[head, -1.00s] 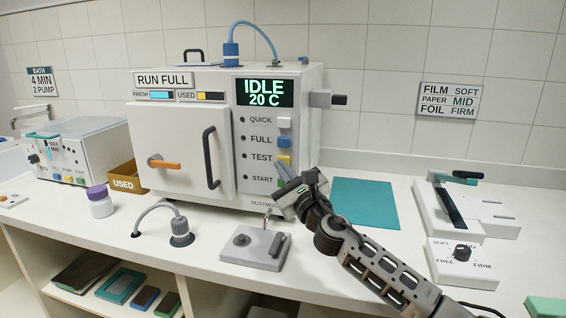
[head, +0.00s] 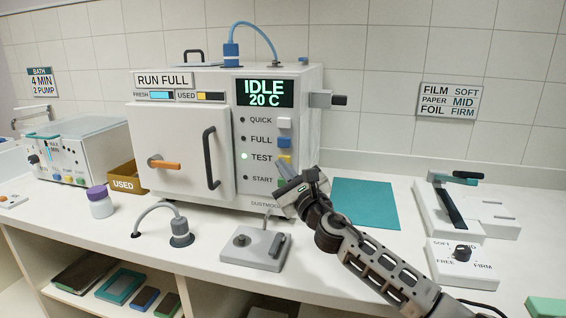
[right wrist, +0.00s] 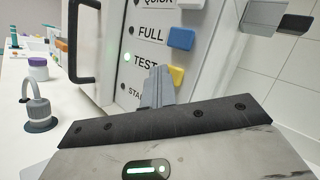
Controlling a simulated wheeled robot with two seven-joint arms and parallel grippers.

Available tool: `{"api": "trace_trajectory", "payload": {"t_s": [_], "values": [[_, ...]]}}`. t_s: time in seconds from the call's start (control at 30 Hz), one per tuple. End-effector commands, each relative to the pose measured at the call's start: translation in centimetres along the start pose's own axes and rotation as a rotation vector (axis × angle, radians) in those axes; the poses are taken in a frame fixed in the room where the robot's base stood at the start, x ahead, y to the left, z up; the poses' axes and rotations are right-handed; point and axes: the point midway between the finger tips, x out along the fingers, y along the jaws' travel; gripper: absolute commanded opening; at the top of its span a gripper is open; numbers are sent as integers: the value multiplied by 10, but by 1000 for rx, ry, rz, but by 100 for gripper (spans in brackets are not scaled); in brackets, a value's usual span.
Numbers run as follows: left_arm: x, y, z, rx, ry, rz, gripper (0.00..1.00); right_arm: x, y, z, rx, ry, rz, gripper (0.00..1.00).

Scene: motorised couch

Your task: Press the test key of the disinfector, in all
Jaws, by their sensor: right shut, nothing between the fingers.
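The disinfector (head: 190,110) is a white box with a black door handle, and its display (head: 265,93) reads "IDLE 20 C". The yellow test key (head: 285,157) sits beside the word TEST, below the blue FULL key (head: 285,142) and white QUICK key (head: 284,123). The lamp (head: 244,156) beside TEST glows green. My right gripper (head: 283,171) is shut and empty, its tips just below the test key. In the right wrist view the fingertips (right wrist: 158,76) are beside the yellow key (right wrist: 176,76); I cannot tell whether they touch it. My left gripper is out of view.
A grey plate with a knob (head: 255,248) and a hose fitting (head: 181,232) stand in front of the disinfector. A teal mat (head: 365,203) lies to the right, with a sealer (head: 445,212) beyond it. A sign (head: 163,79) reads "RUN FULL".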

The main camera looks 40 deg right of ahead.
Motion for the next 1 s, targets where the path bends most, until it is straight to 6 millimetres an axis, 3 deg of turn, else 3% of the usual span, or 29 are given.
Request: {"api": "trace_trajectory", "payload": {"t_s": [0.7, 1.0], "values": [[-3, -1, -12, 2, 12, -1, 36, -14, 9, 9, 1, 1, 0, 0], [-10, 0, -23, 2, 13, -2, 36, -33, 24, 25, 2, 1, 1, 0]]}}
